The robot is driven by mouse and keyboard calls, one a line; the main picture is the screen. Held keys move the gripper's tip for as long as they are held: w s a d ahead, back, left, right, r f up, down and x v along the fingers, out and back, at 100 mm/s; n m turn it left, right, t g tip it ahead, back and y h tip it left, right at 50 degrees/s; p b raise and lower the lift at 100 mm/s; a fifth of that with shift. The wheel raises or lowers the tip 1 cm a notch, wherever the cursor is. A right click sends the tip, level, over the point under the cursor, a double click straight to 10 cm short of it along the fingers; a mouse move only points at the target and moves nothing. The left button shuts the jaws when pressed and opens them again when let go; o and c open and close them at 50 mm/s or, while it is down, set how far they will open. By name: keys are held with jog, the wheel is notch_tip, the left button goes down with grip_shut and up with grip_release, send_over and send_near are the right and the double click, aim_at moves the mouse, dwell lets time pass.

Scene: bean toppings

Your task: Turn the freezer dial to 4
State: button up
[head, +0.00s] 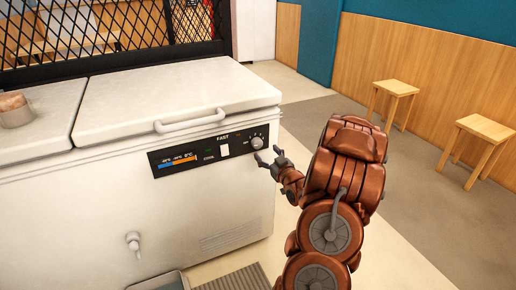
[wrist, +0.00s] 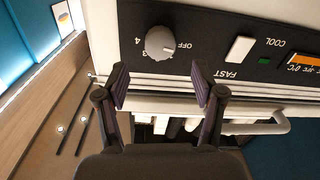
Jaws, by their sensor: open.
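The freezer dial (head: 257,142) is a round grey knob at the right end of the black control panel on the white chest freezer. In the wrist view the dial (wrist: 159,42) shows close up, with "4" to its left and "OFF" to its right. I cannot tell surely which mark it points at. My gripper (head: 268,155) is just in front of the panel's right end. In the wrist view my gripper (wrist: 160,76) is open and empty, its two fingers spread either side of the dial's line, with the tips apart from the dial.
A white switch (wrist: 240,49) and a green light (wrist: 264,61) sit beside the dial on the panel. The freezer lid's handle (head: 190,121) juts out above the panel. A pipe tap (head: 133,243) sticks out low on the front. Two wooden stools (head: 396,88) (head: 484,126) stand far right.

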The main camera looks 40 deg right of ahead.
aim_at(258, 145)
jog(key=shift+x, duration=3.5)
jog(key=shift+c, duration=0.3)
jog(key=c, duration=1.1)
